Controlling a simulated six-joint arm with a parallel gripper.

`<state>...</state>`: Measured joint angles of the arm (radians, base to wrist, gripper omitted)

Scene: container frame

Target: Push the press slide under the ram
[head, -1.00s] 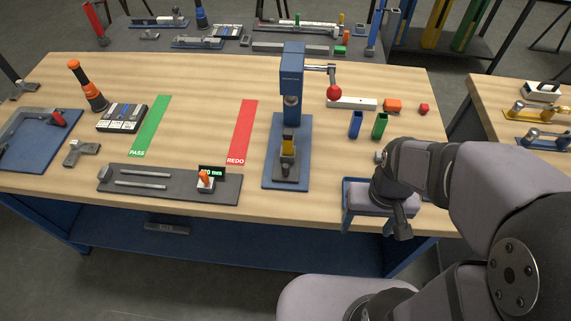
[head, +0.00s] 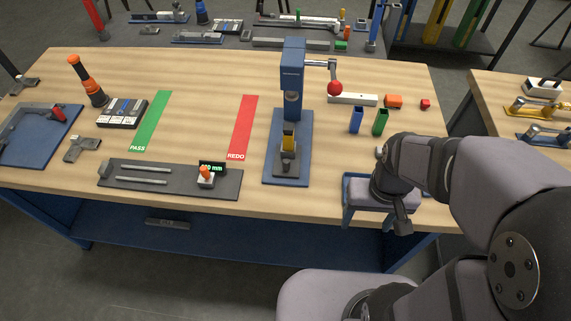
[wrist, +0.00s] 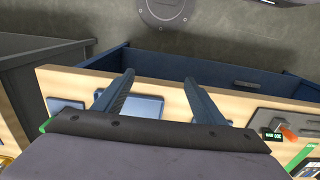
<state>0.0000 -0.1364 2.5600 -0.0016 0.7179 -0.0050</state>
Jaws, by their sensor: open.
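The blue press (head: 293,78) stands upright on a blue base plate (head: 304,150), with a red-knobbed lever at its upper right. The press slide, a dark block with a yellow piece (head: 287,145) on it, sits low on the base plate, in front of the column. Whether it is under the ram is hard to tell. My gripper (head: 367,226) is at the table's front edge, right of the press and apart from it. In the wrist view my gripper (wrist: 159,80) shows two separated fingers with nothing between them. The press is not clearly seen there.
A dark gauge plate (head: 130,178) with an orange knob lies front left. Red (head: 242,128) and green (head: 152,120) strips lie left of the press. Blue (head: 356,120) and green (head: 380,122) bins stand right of it. Bare tabletop lies between press and gripper.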

